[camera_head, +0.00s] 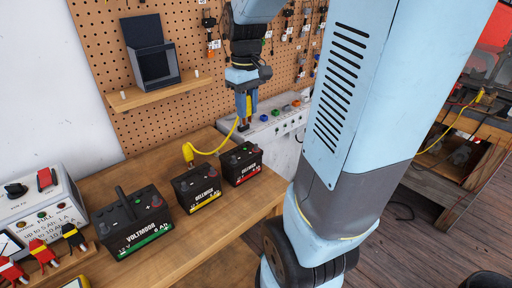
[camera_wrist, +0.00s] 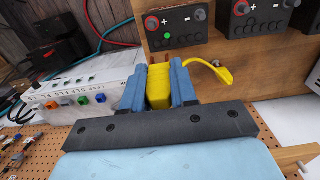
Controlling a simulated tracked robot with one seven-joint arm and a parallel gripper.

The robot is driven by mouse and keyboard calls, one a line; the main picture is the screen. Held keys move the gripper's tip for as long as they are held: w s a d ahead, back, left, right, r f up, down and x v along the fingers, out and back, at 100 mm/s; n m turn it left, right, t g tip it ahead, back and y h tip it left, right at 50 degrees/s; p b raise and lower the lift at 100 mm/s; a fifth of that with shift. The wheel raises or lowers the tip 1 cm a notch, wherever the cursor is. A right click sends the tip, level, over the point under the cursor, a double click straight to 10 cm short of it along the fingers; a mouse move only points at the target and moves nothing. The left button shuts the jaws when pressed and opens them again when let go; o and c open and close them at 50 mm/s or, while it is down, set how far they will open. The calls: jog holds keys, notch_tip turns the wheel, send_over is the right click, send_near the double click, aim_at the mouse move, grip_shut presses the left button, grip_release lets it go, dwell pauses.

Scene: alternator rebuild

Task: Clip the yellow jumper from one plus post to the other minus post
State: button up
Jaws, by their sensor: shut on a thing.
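The yellow cable (camera_head: 212,151) runs left to the other clip (camera_head: 188,152), which shows just behind the yellow-label battery (camera_head: 197,188). In the wrist view that free end (camera_wrist: 222,76) appears apart from the posts. The red-label battery (camera_head: 241,164) stands right of it; the wrist view shows its plus post (camera_wrist: 152,23) and minus post (camera_wrist: 200,15) bare. The yellow-label battery's plus post (camera_wrist: 241,9) also looks bare. Jaw tips are partly hidden.
A green-label battery (camera_head: 138,222) with a handle stands left on the bench (camera_head: 190,240). A charger (camera_head: 38,200) and red and black clips (camera_head: 42,252) are at far left. A white panel with coloured knobs (camera_head: 277,122) is beside my gripper, before the pegboard (camera_head: 105,40).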

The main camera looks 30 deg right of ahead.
aim_at(256, 145)
jog(key=s+f, duration=0.1)
jog(key=f, duration=0.1)
jog(key=s+d+f, duration=0.1)
jog(key=shift+s+d+f, duration=0.2)
jog(key=shift+s+f, duration=0.15)
jog(key=shift+f, duration=0.75)
jog(key=shift+f, duration=1.15)
jog(key=o, duration=0.8)
jog(key=shift+o, duration=0.2)
jog(key=shift+r, duration=0.15)
